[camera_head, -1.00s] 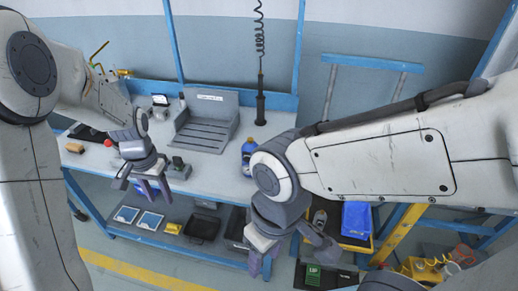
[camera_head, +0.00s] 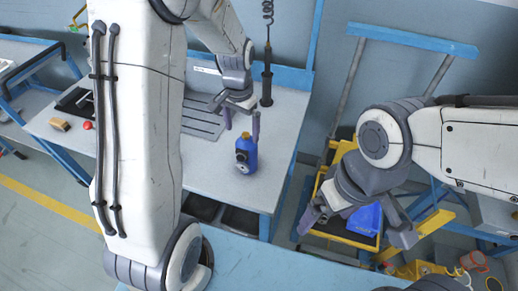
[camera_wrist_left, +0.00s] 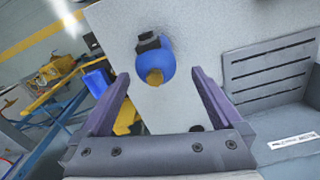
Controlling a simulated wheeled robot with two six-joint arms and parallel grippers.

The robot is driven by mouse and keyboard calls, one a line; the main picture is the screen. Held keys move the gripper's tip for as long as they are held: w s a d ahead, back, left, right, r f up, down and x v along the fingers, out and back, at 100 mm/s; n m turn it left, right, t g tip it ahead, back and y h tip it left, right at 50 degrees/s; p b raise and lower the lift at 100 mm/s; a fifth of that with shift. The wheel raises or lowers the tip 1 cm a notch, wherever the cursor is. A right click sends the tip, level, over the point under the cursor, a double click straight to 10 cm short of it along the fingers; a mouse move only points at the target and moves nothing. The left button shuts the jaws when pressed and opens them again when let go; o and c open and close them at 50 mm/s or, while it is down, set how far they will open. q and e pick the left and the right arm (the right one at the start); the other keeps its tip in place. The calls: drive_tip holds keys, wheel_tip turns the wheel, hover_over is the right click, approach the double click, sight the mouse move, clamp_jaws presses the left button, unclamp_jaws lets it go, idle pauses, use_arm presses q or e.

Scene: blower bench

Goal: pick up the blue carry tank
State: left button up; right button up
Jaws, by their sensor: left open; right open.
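The blue carry tank (camera_head: 246,158) stands upright on the grey bench near its right end. It has a yellowish cap and a dark part on its side. My left gripper (camera_head: 242,124) is open just behind and above the tank, its fingers pointing down. In the left wrist view the tank (camera_wrist_left: 168,62) shows ahead of and between the open fingers (camera_wrist_left: 160,82), apart from both. My right gripper (camera_head: 358,228) is open and empty in front of the yellow cart, right of the bench.
A grey slotted fixture (camera_head: 203,122) lies left of the tank. A red round item (camera_head: 87,126) and a tan block (camera_head: 59,125) lie at the bench's left. A yellow cart (camera_head: 318,205) holds a blue item (camera_head: 367,221).

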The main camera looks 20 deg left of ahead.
sight(246, 151)
use_arm(q)
drive_tip(key=f, duration=0.5)
drive_tip(key=shift+w+d, duration=0.15)
drive_tip(key=shift+d, duration=0.15)
wheel_tip(246, 151, down, 5)
drive_tip(key=shift+d+f+p, duration=0.1)
drive_tip(key=shift+d+p, duration=0.05)
drive_tip(key=shift+p, duration=0.6)
clamp_jaws()
